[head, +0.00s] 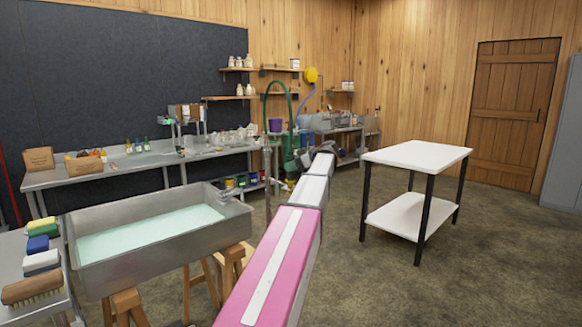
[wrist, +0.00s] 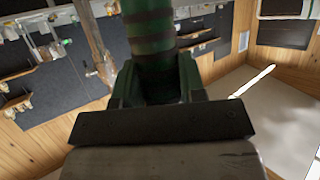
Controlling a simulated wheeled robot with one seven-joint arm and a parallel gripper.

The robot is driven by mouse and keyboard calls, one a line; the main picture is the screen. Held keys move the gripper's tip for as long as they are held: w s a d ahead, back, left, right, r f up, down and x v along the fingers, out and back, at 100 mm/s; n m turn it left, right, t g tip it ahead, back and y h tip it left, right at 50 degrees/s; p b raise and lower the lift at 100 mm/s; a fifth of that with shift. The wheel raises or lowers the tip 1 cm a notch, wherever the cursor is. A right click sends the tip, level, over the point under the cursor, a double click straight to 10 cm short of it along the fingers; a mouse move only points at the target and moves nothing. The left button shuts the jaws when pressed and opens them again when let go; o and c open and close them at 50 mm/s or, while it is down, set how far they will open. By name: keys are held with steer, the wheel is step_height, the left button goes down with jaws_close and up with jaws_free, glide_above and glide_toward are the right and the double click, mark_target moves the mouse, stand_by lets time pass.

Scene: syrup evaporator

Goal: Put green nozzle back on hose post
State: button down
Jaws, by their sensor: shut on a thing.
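My gripper (wrist: 157,88) is shut on the green nozzle (wrist: 153,35), a green cylinder with dark bands, which stands up between its two fingers in the wrist view. In the head view my gripper (head: 304,158) is small and far off at the end of my arm, beside the green nozzle (head: 290,163). A green hose (head: 279,83) arches above it. A thin grey post (head: 267,165) stands just left of the nozzle, apart from it. A brownish grey pipe with a small tap, likely the post (wrist: 91,45), shows left of the nozzle in the wrist view.
A metal basin of pale green liquid (head: 76,253) on wooden legs stands at left front. A long steel counter (head: 120,163) runs behind. A white-topped table (head: 415,153) stands at right, with open floor (head: 365,280) before it. A yellow hose reel (head: 311,75) hangs on the wall.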

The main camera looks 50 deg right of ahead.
steer(key=shift+f, duration=0.7)
stand_by(0.4)
steer(key=c, duration=0.6)
jaws_free()
steer(key=shift+v, duration=5.4)
steer(key=shift+a, duration=0.1)
